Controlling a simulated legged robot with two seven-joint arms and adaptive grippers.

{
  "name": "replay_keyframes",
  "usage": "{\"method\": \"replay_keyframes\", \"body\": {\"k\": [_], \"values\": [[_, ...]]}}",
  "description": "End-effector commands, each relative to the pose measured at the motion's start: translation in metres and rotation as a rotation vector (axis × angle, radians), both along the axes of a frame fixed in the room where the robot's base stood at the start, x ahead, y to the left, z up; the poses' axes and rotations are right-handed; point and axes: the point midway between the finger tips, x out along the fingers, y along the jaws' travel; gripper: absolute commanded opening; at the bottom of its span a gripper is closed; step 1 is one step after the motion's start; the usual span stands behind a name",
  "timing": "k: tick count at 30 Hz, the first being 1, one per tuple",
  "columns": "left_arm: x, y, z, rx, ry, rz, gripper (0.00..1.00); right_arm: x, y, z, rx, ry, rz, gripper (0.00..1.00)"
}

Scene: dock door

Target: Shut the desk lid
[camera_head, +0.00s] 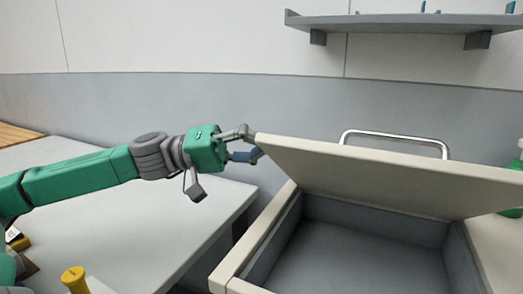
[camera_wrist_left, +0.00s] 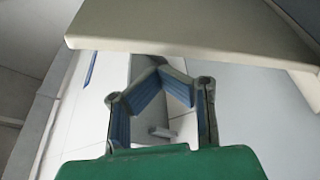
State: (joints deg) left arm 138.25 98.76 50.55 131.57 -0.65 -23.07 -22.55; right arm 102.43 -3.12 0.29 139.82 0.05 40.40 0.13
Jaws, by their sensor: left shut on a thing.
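The desk lid (camera_head: 390,172) is a beige panel, raised and tilted over the desk box, with a chrome bar handle (camera_head: 395,134) showing past its top edge. The desk's beige rim (camera_head: 252,240) surrounds a grey, empty-looking compartment (camera_head: 345,250) that stands open under the lid. My left gripper (camera_head: 254,145) is at the lid's left corner, its fingers shut on the lid edge. In the left wrist view the lid (camera_wrist_left: 190,28) spans the top, and the blue-padded fingers (camera_wrist_left: 163,72) angle together just below it. My right gripper is not in view.
A pale table (camera_head: 100,165) stands at the left under my arm, with a gap before the desk. A yellow-topped object (camera_head: 74,279) is at bottom left. A grey wall shelf (camera_head: 400,21) hangs above. A green bottle (camera_head: 517,200) is partly visible at the right edge.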

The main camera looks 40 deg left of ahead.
Motion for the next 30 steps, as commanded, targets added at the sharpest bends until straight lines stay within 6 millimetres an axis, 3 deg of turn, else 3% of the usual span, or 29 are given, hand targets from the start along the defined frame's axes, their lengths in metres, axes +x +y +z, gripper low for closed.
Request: {"method": "replay_keyframes", "body": {"k": [1, 7, 15, 26, 30], "values": [[-0.003, 0.008, 0.003, -0.006, 0.004, 0.007, 0.00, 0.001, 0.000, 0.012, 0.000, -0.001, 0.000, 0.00], [-0.017, 0.039, -0.008, -0.005, 0.005, 0.012, 0.00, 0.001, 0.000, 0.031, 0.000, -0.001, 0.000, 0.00], [-0.032, 0.078, -0.025, -0.006, 0.004, 0.010, 0.00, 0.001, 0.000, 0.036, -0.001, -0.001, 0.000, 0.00], [-0.036, 0.082, -0.026, -0.004, 0.004, 0.008, 0.00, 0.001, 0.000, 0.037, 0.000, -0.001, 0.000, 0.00], [-0.035, 0.081, -0.009, -0.002, 0.004, 0.008, 0.00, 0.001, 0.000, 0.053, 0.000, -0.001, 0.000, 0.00]]}}
